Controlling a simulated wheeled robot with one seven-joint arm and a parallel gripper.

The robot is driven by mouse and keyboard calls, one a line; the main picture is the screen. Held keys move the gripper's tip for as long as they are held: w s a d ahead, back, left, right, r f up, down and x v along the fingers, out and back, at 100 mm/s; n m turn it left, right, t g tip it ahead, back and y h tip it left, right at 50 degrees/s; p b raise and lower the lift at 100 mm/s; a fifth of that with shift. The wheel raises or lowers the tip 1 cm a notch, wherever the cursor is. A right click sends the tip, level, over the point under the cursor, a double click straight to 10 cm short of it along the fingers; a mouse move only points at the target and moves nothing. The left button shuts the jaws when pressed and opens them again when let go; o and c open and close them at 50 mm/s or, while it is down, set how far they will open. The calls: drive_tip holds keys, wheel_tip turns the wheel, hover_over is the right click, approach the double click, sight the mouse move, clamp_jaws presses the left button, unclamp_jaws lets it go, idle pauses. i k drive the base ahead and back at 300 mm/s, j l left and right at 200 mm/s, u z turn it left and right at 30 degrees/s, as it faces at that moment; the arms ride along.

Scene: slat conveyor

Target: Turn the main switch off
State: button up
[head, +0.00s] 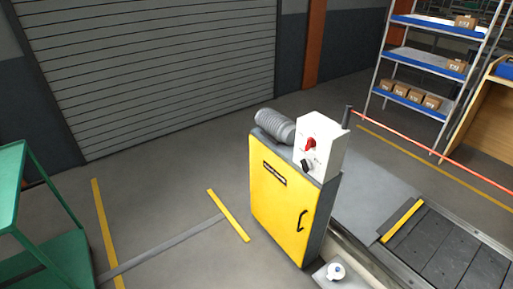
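A white switch box (327,136) stands on top of a yellow cabinet (276,206) near the middle of the head view. A red switch handle (310,145) sits on the front face of the box. A dark knob (307,165) sits below it, near the box's lower edge. The markings beside the red handle are too small to read, so I cannot tell its setting. My gripper is not in this view.
A slat conveyor (455,250) runs at the lower right. A green cart (40,262) stands at the left, and shelving with cartons (415,96) at the back right. The floor left of the cabinet is mostly clear.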

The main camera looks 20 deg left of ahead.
sight(310, 142)
drive_tip(key=u, duration=0.5)
drive_tip(key=i+j+u, duration=0.15)
drive_tip(key=u, duration=0.25)
drive_tip(key=i+u, duration=0.55)
drive_tip(key=u, duration=0.3)
drive_tip(key=i+u, duration=0.25)
drive_tip(key=u, duration=0.15)
drive_tip(key=i+l+u, duration=0.2)
drive_tip(key=u, duration=0.2)
